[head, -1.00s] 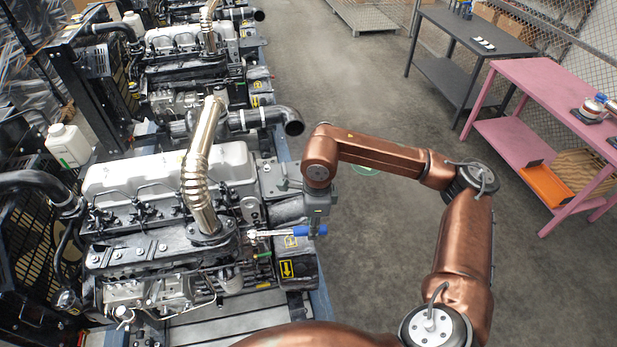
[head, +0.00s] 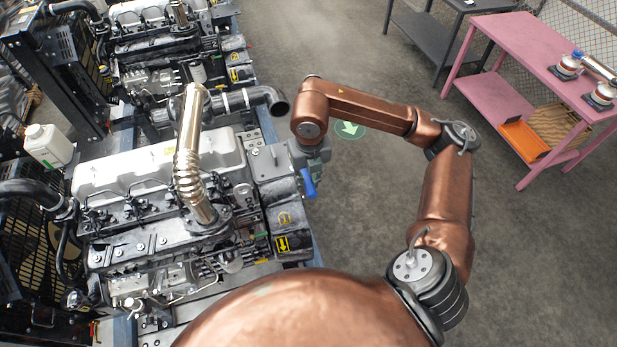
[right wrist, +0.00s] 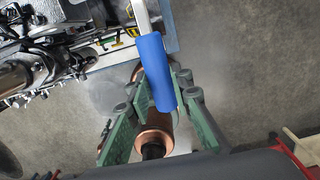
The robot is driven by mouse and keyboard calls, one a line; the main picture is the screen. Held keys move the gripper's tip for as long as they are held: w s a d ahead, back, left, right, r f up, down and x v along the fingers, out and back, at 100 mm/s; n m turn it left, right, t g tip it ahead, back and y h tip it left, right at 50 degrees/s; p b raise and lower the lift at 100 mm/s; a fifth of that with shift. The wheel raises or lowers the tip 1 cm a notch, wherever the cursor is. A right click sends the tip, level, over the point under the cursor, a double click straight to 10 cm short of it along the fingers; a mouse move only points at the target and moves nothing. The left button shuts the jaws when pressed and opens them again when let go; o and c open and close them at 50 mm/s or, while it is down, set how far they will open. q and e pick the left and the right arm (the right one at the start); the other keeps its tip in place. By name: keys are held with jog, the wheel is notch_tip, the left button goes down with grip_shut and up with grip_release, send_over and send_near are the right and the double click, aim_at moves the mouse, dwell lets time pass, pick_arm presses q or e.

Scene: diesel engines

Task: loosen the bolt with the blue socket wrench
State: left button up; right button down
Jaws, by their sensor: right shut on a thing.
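My right gripper (head: 310,165) is beside the right end of the nearest diesel engine (head: 165,180). It is shut on the blue handle of the socket wrench (head: 308,183). In the right wrist view the green fingers (right wrist: 160,115) lie on either side of the handle's lower end, and the blue handle (right wrist: 154,70) runs up to a bare metal shaft at the top edge. The wrench's head is out of that view and I cannot make it out in the head view. I cannot pick out which bolt is meant. My left gripper is not in view.
A bent metal exhaust pipe (head: 190,155) rises from the nearest engine, and a black pipe (head: 268,98) sticks out behind it. A pink table (head: 505,50) with an orange tray (head: 523,140) stands at right. The floor between is open.

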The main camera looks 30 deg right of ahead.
notch_tip(320, 180, down, 2)
jog(key=shift+f+b, duration=0.15)
jog(key=shift+b, duration=0.3)
notch_tip(320, 180, down, 4)
jog(key=shift+b, duration=0.9)
jog(key=shift+s+f+b, duration=0.15)
jog(key=shift+f+b, duration=0.05)
jog(key=shift+b, duration=0.3)
jog(key=shift+f+b, duration=1)
jog(key=shift+f, duration=0.1)
dwell(0.6)
